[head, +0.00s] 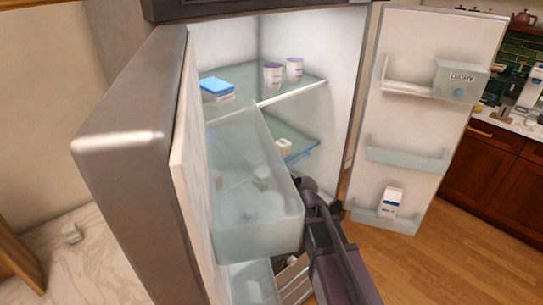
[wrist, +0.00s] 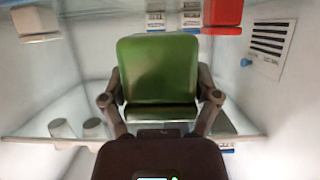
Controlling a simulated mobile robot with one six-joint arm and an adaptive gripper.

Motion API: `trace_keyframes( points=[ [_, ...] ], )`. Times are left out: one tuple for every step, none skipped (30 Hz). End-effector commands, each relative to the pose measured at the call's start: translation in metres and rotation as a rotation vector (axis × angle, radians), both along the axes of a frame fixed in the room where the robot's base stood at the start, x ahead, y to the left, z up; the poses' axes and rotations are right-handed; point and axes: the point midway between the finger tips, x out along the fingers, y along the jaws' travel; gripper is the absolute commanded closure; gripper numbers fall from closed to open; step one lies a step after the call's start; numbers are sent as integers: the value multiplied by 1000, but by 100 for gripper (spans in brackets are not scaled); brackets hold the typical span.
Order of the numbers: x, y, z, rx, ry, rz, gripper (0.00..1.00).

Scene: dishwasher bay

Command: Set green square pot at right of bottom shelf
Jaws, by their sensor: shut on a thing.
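The green square pot (wrist: 158,62) fills the middle of the wrist view. My gripper (wrist: 161,103) is shut on it, with one finger at each side. The pot is not visible in the head view. There my gripper (head: 312,188) reaches into the fridge just right of a pulled-out clear drawer, and its tips are partly hidden. A glass shelf (head: 315,150) with a blue front edge shows beyond the drawer. I cannot tell from these views which shelf is the bottom one or whether the pot touches any surface.
The clear drawer (head: 255,235) juts out close left of my arm. The fridge door (head: 125,150) stands open at left; the other door (head: 425,125) is open at right, holding a DAIRY box (head: 461,82) and a carton (head: 390,201). Two cups (head: 272,76) stand on the upper shelf.

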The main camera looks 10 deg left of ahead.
Motion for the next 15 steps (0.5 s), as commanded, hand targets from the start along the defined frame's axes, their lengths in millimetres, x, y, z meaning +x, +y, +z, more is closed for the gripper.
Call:
trace_keyframes(
  points=[
    [0, 0, -4, 0, 0, 0, 77],
    [0, 0, -6, 0, 0, 0, 77],
    [0, 0, -8, 0, 0, 0, 77],
    [0, 0, -10, 0, 0, 0, 77],
    [0, 0, -11, 0, 0, 0, 77],
    [0, 0, -13, 0, 0, 0, 77],
    [0, 0, -13, 0, 0, 0, 77],
    [0, 0, -13, 0, 0, 0, 77],
    [0, 0, -13, 0, 0, 0, 77],
    [0, 0, -13, 0, 0, 0, 77],
    [0, 0, -13, 0, 0, 0, 77],
    [0, 0, -12, 0, 0, 0, 77],
    [0, 0, -12, 0, 0, 0, 77],
    [0, 0, -12, 0, 0, 0, 77],
    [0, 0, -12, 0, 0, 0, 77]
  ],
)
